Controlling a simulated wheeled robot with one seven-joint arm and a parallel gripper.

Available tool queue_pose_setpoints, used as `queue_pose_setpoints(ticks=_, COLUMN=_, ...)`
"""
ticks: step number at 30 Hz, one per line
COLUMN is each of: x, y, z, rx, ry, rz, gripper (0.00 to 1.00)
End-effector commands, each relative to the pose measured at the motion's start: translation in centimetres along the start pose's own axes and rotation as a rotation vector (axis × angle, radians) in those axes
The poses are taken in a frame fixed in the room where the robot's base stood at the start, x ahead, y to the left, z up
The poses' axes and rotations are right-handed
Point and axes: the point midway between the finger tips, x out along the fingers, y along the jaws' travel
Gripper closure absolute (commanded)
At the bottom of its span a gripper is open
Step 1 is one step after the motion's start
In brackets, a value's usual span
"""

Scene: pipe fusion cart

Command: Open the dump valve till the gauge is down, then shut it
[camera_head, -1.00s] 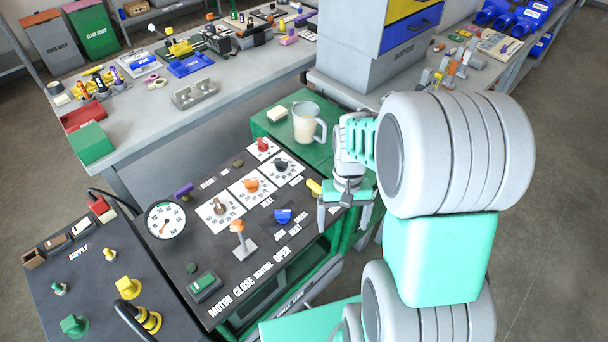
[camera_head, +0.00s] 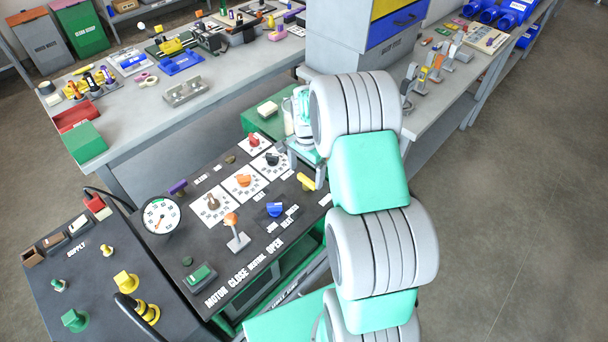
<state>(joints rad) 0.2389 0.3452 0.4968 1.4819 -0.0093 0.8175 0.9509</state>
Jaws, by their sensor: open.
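The pressure gauge (camera_head: 161,215), round and white-faced, stands at the left of the dark control panel (camera_head: 205,255). Its red needle points to the lower left; its reading is too small to tell. A yellow handle (camera_head: 306,181) sits at the panel's right edge and a purple handle (camera_head: 177,187) at its left edge. No readable label shows which is the dump valve. My gripper (camera_head: 306,164) is open and seemingly empty, above the panel's far right corner, just beyond the yellow handle. My arm partly hides it. I cannot tell whether it touches anything.
An orange-topped lever (camera_head: 237,238), a blue knob (camera_head: 275,210) and dial knobs (camera_head: 243,181) stand on the panel. The supply box (camera_head: 85,285) is at left. Floor at right is clear.

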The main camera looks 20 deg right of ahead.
Motion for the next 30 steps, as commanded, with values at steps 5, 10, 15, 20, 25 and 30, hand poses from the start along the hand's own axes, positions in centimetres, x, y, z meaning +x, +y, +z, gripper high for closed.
queue_pose_setpoints(ticks=5, x=2.4, y=-0.1, z=-0.5, rx=0.0, ry=-0.004, rz=0.001, gripper=0.1)
queue_pose_setpoints(ticks=10, x=2.7, y=-0.1, z=-0.5, rx=0.0, ry=-0.003, rz=0.0, gripper=0.1)
queue_pose_setpoints(ticks=15, x=2.6, y=-0.1, z=-0.2, rx=-0.001, ry=-0.001, rz=-0.001, gripper=0.16)
queue_pose_setpoints(ticks=20, x=2.5, y=0.0, z=0.0, rx=-0.002, ry=0.001, rz=-0.001, gripper=0.29)
queue_pose_setpoints(ticks=25, x=2.5, y=0.0, z=0.0, rx=-0.002, ry=0.002, rz=-0.002, gripper=0.43)
queue_pose_setpoints(ticks=30, x=2.5, y=-0.1, z=0.0, rx=-0.003, ry=0.001, rz=-0.002, gripper=0.57)
